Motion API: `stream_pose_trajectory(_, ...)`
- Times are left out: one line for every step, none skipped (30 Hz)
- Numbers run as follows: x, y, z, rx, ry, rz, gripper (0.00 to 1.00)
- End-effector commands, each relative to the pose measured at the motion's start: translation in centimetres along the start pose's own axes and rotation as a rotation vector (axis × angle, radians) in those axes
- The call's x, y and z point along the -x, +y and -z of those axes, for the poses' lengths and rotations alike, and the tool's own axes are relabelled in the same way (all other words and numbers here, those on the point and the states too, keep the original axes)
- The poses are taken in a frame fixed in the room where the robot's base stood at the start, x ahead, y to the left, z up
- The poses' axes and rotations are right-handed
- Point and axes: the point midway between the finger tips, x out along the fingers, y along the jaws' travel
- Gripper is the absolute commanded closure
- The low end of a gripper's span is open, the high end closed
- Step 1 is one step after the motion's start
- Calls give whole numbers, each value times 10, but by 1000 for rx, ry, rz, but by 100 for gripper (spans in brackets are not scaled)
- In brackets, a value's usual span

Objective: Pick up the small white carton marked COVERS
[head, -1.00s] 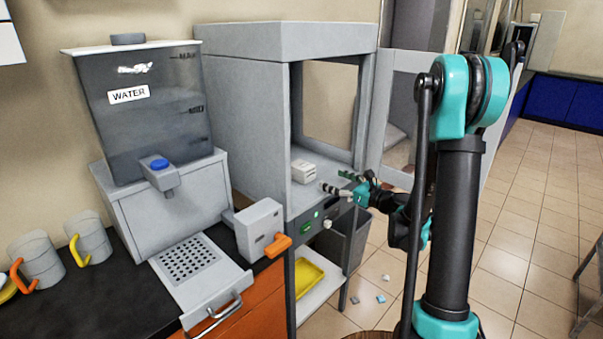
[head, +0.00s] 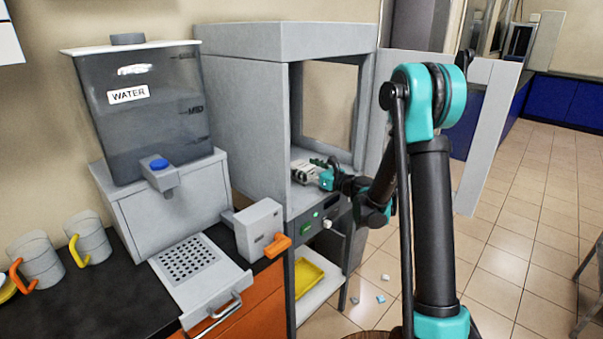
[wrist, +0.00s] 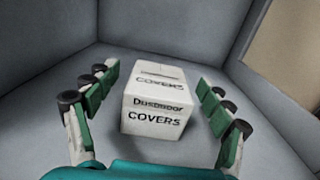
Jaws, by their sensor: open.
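The small white carton (wrist: 153,103) marked COVERS stands upright on the grey floor inside the cabinet. In the wrist view it sits between the two open fingers of my gripper (wrist: 156,112), with a visible gap on each side. In the head view my gripper (head: 318,174) reaches in through the cabinet's open front, and the carton (head: 304,169) is partly hidden by the fingers.
The grey cabinet (head: 246,120) has walls close around the carton, and its door (head: 492,130) stands open at right. A water dispenser (head: 145,120) stands at left. A lower shelf holds a yellow tray (head: 308,277). Small scraps (head: 380,299) lie on the floor.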

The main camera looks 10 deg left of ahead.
Motion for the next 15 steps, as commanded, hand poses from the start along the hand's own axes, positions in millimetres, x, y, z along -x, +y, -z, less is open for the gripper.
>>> stream_pose_trajectory(-8,1,0,0,0,-2,19)
stream_pose_trajectory(-11,1,0,0,0,-2,19)
stream_pose_trajectory(-14,0,0,0,0,-1,19)
stream_pose_trajectory(-16,0,0,0,0,0,19)
stream_pose_trajectory(-17,0,0,0,0,0,19)
stream_pose_trajectory(-17,0,0,0,0,0,19)
stream_pose_trajectory(-17,0,0,0,0,1,19)
stream_pose_trajectory(-17,0,0,0,0,1,19)
stream_pose_trajectory(-16,0,0,0,0,1,19)
stream_pose_trajectory(-16,0,0,0,0,1,19)
stream_pose_trajectory(-16,0,0,0,0,1,21)
stream_pose_trajectory(-16,0,0,0,0,1,26)
stream_pose_trajectory(-16,0,0,0,0,1,30)
stream_pose_trajectory(-16,0,0,0,0,1,34)
stream_pose_trajectory(-16,0,0,0,0,1,39)
